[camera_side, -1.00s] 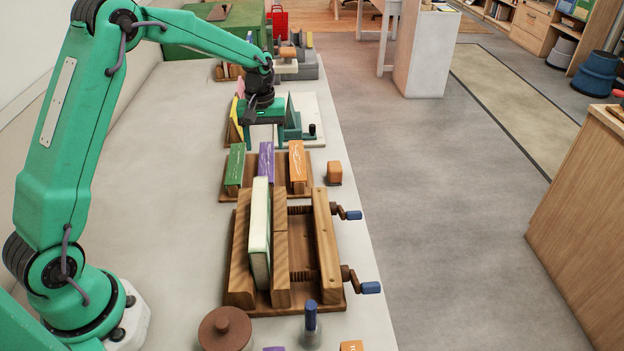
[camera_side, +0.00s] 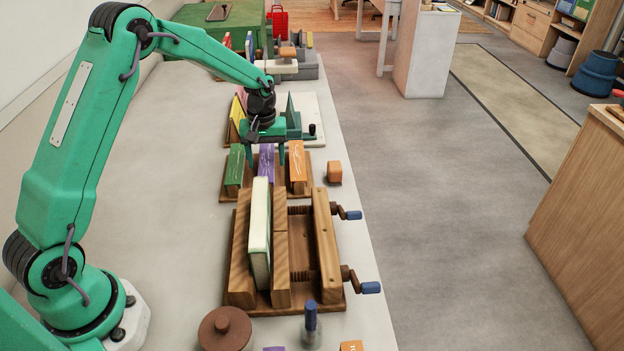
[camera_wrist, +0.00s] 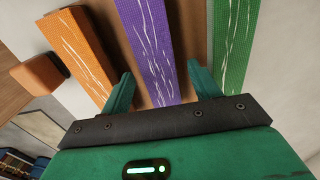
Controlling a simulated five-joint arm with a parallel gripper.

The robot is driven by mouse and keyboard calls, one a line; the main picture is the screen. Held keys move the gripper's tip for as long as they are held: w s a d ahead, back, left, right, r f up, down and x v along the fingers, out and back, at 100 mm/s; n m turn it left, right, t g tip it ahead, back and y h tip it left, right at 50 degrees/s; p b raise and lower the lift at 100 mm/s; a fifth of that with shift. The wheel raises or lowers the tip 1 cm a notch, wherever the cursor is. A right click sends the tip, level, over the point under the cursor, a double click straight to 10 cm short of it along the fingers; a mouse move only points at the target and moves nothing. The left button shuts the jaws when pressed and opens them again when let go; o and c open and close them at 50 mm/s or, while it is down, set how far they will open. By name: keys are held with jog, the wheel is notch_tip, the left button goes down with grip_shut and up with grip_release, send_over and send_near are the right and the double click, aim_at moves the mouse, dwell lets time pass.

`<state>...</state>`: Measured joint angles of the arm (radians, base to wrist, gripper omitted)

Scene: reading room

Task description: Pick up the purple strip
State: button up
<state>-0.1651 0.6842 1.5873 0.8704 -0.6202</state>
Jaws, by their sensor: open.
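The purple strip (camera_side: 266,160) stands in a wooden rack (camera_side: 222,197) between a green strip (camera_side: 235,165) and an orange strip (camera_side: 297,162). In the wrist view the purple strip (camera_wrist: 146,50), with white vein-like lines, lies between the two fingers of my gripper (camera_wrist: 160,90). The green strip (camera_wrist: 236,45) and orange strip (camera_wrist: 78,52) lie outside the fingers. My gripper (camera_side: 267,155) is open, with its fingers pointing down at the purple strip, one on either side. I cannot tell whether the fingers touch it.
A wooden press (camera_side: 325,245) with two blue-handled cranks holds a pale book (camera_side: 259,235) in front of the rack. An orange block (camera_side: 334,171) sits right of the rack. A brown round lid (camera_side: 225,328) is nearer the camera. The table's left part is clear.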

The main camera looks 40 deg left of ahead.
aim_at(267, 162)
jog(key=c, duration=1.1)
jog(key=shift+o, duration=0.2)
jog(key=shift+r, duration=0.1)
notch_tip(267, 162, up, 10)
dwell(0.3)
jog(key=s+d+r, duration=0.6)
jog(key=s+d, duration=0.3)
jog(key=s+d+r, duration=0.6)
jog(key=s+d, duration=0.4)
jog(key=shift+r, duration=0.2)
